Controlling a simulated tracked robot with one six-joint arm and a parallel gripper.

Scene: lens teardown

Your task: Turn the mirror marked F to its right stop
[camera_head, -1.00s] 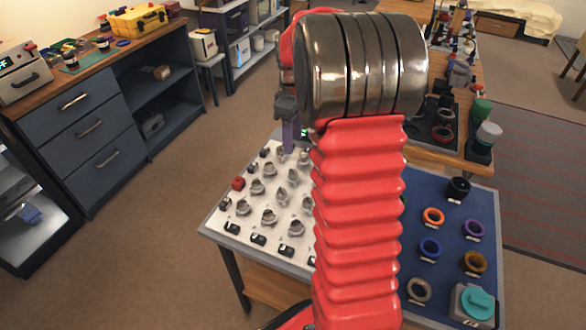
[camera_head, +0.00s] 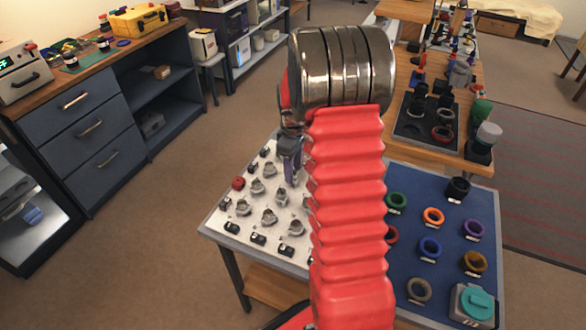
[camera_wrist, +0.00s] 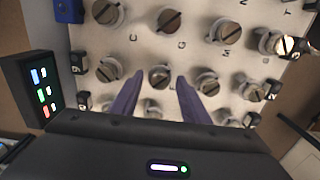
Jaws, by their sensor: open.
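The white board (camera_head: 217,219) carries several round grey mirror mounts in rows, also seen in the wrist view (camera_wrist: 137,55). Letters such as C, G and M are printed by the mounts; I cannot make out an F, so I cannot tell which mount is the mirror marked F. My gripper (camera_wrist: 160,76) is open, with purple fingers on either side of one slotted mount (camera_wrist: 160,77). I cannot tell whether they touch it. In the head view my gripper (camera_head: 291,170) points down over the board's back part, and my arm hides the board's right side.
Small black blocks (camera_wrist: 84,101) stand along the board's edge, near other mounts (camera_wrist: 207,83) beside my fingers. A dark box with lit marks (camera_wrist: 40,85) is at the left in the wrist view. A blue mat (camera_head: 452,246) with coloured rings lies right of my arm.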

